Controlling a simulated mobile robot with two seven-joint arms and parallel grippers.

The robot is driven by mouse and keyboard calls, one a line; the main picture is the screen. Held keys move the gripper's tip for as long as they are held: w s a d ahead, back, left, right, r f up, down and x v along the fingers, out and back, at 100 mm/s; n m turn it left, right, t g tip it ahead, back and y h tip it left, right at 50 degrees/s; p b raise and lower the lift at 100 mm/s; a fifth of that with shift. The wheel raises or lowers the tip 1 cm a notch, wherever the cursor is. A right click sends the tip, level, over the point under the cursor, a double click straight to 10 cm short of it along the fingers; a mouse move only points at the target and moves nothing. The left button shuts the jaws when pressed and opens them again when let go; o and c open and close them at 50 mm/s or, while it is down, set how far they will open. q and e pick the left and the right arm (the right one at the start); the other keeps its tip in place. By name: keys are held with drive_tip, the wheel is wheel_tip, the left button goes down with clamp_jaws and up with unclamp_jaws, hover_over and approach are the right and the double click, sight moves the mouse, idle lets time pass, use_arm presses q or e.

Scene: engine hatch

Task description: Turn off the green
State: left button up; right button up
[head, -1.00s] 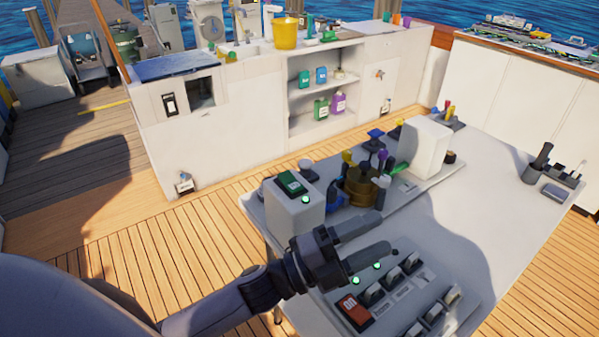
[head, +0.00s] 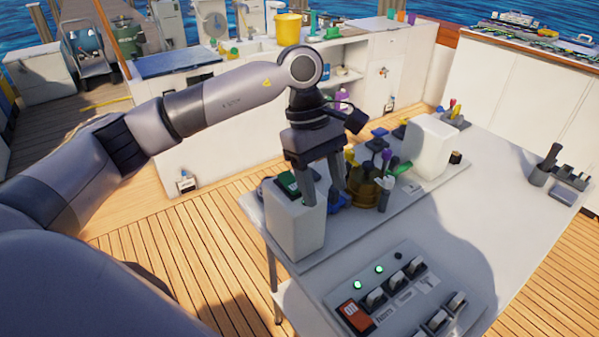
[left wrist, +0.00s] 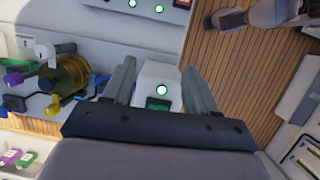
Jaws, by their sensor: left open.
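A green rocker switch (head: 288,184) sits on top of a white box (head: 295,228) at the left end of the table. In the left wrist view the green switch (left wrist: 158,104) and a lit green lamp (left wrist: 162,90) on the white box (left wrist: 155,71) show between my fingers. My left gripper (head: 323,196) is open and points down over the box, with its fingers on either side of the lamp in the wrist view. In the head view a finger hides the lamp. I cannot tell whether the gripper touches the box. My right gripper is not in view.
A control panel (head: 420,300) with a red switch (head: 355,317), several grey switches and two lit green lamps lies in front. A brass drum (head: 366,193) with coloured levers stands right of the gripper. A white block (head: 430,145) stands further back.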

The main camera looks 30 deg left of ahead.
sight(293, 184)
use_arm(q)
drive_tip(key=a+r+y, duration=0.1)
drive_tip(key=a, duration=0.1)
drive_tip(key=w+a+r+y, duration=0.1)
drive_tip(key=a, duration=0.1)
drive_tip(key=w+a+r+y, duration=0.1)
drive_tip(key=a, duration=0.2)
drive_tip(key=shift+r+t, duration=0.4)
drive_tip(key=shift+a, duration=0.25)
wheel_tip(293, 184, down, 7)
drive_tip(key=shift+r+p, duration=0.1)
drive_tip(key=shift+p, duration=0.25)
